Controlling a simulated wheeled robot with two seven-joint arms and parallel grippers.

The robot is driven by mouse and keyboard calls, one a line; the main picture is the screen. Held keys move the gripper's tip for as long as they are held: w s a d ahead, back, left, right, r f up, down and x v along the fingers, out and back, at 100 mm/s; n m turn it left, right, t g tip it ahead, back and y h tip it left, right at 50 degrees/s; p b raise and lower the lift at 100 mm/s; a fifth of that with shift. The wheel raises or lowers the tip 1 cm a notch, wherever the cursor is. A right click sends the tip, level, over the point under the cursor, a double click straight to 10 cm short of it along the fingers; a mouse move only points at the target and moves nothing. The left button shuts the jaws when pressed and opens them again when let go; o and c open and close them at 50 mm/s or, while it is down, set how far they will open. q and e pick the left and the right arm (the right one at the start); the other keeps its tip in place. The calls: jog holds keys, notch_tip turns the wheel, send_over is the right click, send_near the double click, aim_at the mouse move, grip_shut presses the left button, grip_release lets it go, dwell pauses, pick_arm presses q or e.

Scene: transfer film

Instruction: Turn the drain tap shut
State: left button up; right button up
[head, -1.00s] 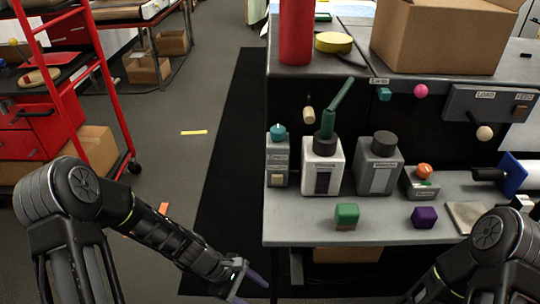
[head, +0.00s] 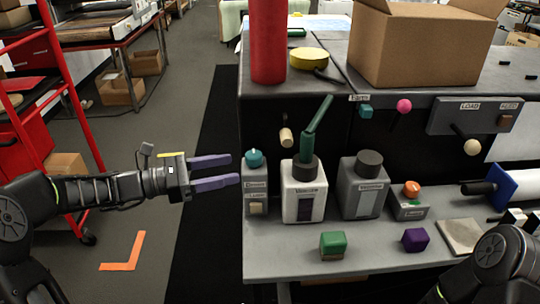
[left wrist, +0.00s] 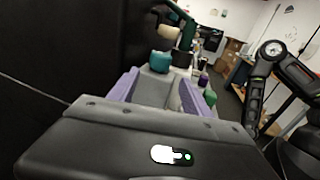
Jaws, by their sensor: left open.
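A grey box (head: 256,186) with a teal knob (head: 254,158) on top stands at the left end of the bench; its label is too small to read surely, so I cannot confirm that it is the drain tap. My left gripper (head: 235,169) is open and empty, its purple fingers pointing right at the knob from just left of it. In the left wrist view the teal knob (left wrist: 160,62) shows beyond and between the fingertips, apart from them. A small grey box with an orange knob (head: 411,188) stands further right. My right gripper is out of view.
A white bottle (head: 290,205) with a green lever (head: 318,118) and a grey bottle (head: 352,205) stand right of the knob. A cream handle (head: 286,137) juts out above. Green (head: 333,245) and purple (head: 415,240) blocks sit in front.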

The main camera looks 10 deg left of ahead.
aim_at(254, 159)
pick_arm(q)
jog(key=shift+r+p+x, duration=0.15)
jog(key=shift+r+x, duration=0.05)
jog(key=shift+x, duration=1.05)
jog(key=shift+r+p+x, duration=0.1)
jog(key=shift+r+x, duration=0.15)
jog(key=shift+x, duration=1.05)
jog(key=shift+r+p+x, duration=0.15)
jog(key=shift+r+x, duration=0.05)
jog(key=shift+x, duration=1.05)
jog(key=shift+w, duration=0.15)
jog(key=shift+c, duration=0.6)
grip_shut()
